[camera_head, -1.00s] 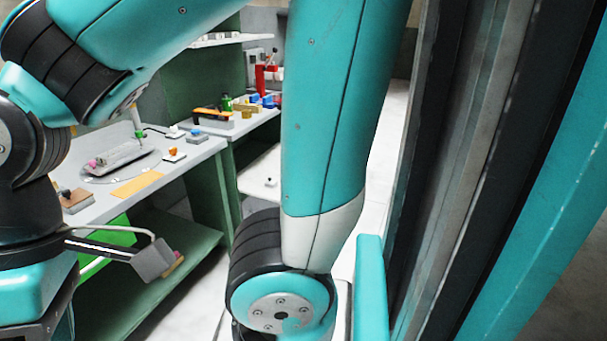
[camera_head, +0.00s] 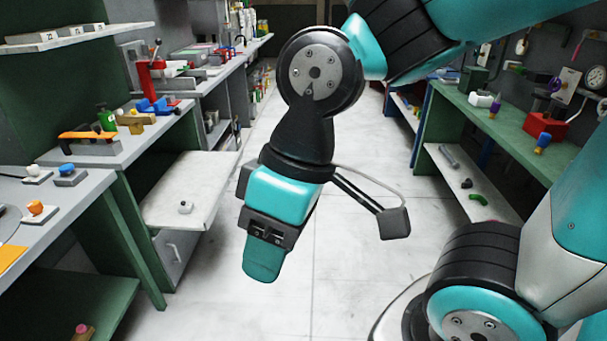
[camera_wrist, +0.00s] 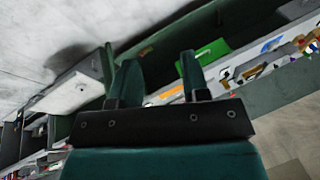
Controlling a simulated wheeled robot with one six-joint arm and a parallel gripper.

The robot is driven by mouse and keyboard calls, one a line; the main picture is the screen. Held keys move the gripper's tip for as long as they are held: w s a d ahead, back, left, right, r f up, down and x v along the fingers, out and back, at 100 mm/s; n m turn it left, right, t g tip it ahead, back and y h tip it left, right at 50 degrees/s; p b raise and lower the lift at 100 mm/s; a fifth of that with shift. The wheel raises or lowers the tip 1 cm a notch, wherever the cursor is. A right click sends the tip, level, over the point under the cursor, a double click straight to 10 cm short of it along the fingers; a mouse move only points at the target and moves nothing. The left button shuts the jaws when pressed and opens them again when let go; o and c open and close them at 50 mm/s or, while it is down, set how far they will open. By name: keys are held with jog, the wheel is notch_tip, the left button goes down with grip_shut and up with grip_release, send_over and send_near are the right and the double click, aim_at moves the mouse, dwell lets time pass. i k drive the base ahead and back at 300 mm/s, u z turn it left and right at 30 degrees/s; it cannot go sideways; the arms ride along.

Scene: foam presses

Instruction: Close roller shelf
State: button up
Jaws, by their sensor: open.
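The roller shelf (camera_head: 190,205) is a pale, flat board standing out into the aisle from the left bench row in the head view. What looks like the shelf (camera_wrist: 68,95) is left of the fingers there. Its inner end under the bench is hard to make out.
A grey cabinet with a handle (camera_head: 172,250) is under the shelf. The left workbench (camera_head: 90,205) holds small coloured parts and a red press (camera_head: 150,70). A green bench (camera_head: 500,125) lines the right side. The pale aisle floor (camera_head: 330,270) between them is clear.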

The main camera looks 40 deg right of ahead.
aim_at(203, 180)
jog(key=z, duration=0.3)
jog(key=i, duration=0.5)
jog(key=z, duration=0.3)
jog(key=k, duration=0.35)
jog(key=u, duration=1.05)
jog(key=i, duration=1.5)
jog(key=z, duration=0.65)
